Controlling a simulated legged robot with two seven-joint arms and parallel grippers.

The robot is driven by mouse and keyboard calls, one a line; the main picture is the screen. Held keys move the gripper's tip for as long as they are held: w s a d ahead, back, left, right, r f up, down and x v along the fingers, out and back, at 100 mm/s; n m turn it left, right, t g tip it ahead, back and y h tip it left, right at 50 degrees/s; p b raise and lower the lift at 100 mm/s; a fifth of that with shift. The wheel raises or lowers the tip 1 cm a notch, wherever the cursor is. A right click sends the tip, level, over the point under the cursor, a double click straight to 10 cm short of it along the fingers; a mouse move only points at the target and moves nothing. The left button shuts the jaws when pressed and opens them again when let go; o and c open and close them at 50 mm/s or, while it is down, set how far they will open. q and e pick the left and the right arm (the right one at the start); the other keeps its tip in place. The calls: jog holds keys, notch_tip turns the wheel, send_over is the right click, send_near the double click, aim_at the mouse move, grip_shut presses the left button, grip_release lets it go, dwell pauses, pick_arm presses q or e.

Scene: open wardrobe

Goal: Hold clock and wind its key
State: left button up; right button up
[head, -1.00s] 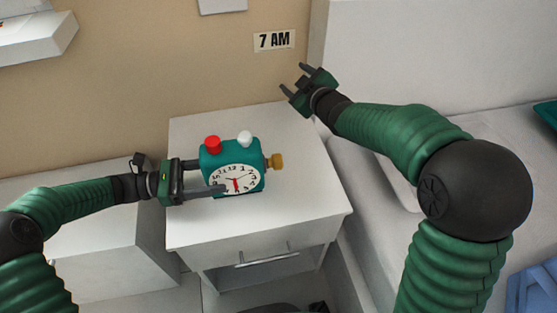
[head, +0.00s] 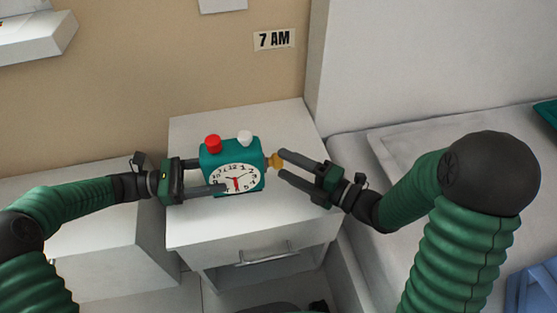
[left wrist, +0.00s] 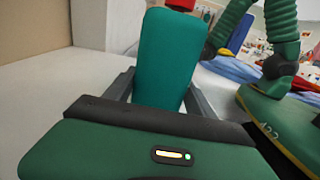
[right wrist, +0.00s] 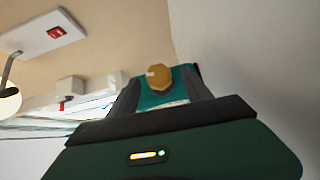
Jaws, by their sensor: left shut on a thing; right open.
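The teal clock (head: 230,160) stands on the white nightstand, with a white dial, a red knob and a white knob on top. Its gold key (head: 275,161) sticks out of its right side. My left gripper (head: 207,176) is shut on the clock from the left, one finger across the front and one behind. The clock's teal side fills the space between its fingers in the left wrist view (left wrist: 170,60). My right gripper (head: 281,164) is open, its fingertips at either side of the key. In the right wrist view, the key (right wrist: 159,77) shows between the fingers, in front of the clock.
The nightstand (head: 200,228) has a drawer with a handle (head: 262,254) at the front, and its top is otherwise clear. A "7 AM" sign (head: 274,39) is on the wall behind. A bed (head: 400,150) stands at the right. A low white cabinet (head: 95,245) stands at the left.

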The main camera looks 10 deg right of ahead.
aim_at(279, 162)
jog(key=shift+x, duration=1.6)
jog(key=shift+c, duration=0.4)
grip_shut()
